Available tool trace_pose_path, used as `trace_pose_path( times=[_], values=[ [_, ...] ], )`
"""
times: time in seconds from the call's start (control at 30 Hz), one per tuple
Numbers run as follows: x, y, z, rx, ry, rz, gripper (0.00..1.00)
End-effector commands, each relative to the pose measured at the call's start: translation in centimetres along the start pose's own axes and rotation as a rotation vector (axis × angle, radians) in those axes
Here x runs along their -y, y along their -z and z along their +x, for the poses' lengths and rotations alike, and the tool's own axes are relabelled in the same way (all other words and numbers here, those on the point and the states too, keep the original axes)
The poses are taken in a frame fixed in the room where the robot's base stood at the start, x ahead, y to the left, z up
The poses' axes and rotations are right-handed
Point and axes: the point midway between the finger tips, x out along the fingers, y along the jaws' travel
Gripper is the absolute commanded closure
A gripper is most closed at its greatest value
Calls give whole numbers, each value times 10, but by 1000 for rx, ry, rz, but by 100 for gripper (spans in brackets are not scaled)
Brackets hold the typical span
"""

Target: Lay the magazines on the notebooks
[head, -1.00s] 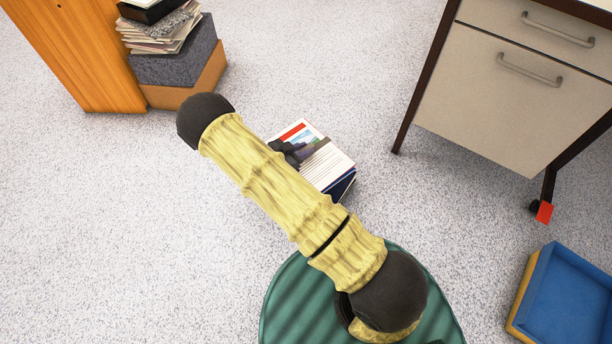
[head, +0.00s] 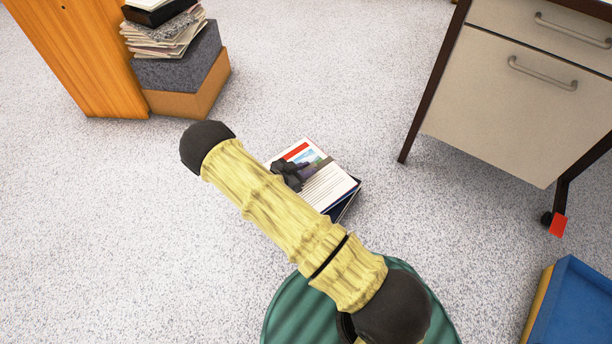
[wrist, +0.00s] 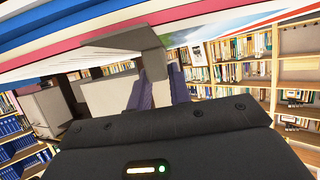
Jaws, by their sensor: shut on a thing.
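A magazine (head: 328,187) with a white cover, a red band and a landscape picture lies flat in the head view, below my gripper's wrist. My gripper (head: 290,173) is dark, is over its left edge and is shut on it. Under its right side a dark navy stack (head: 346,206) shows, perhaps notebooks; most of it is hidden. In the wrist view the layered blue, white and pink edges (wrist: 80,42) of the held magazines fill the top, with my gripper (wrist: 152,62) against them. How many are held I cannot tell.
At upper left a stack of papers and magazines (head: 165,35) stands on a grey box (head: 175,72), beside an orange wooden cabinet (head: 90,60). A beige drawer cabinet (head: 500,110) stands at right, and a blue tray (head: 575,300) at lower right. Speckled floor lies clear between.

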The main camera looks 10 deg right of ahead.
Motion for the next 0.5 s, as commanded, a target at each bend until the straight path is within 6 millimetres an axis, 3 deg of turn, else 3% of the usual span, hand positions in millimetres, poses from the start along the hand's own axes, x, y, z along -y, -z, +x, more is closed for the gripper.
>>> trace_pose_path(
  times=[0.23, 0.5],
  values=[
    [0, -29, 14, -4, -2, 1, 100],
    [0, -29, 15, -3, -3, 2, 100]
  ],
)
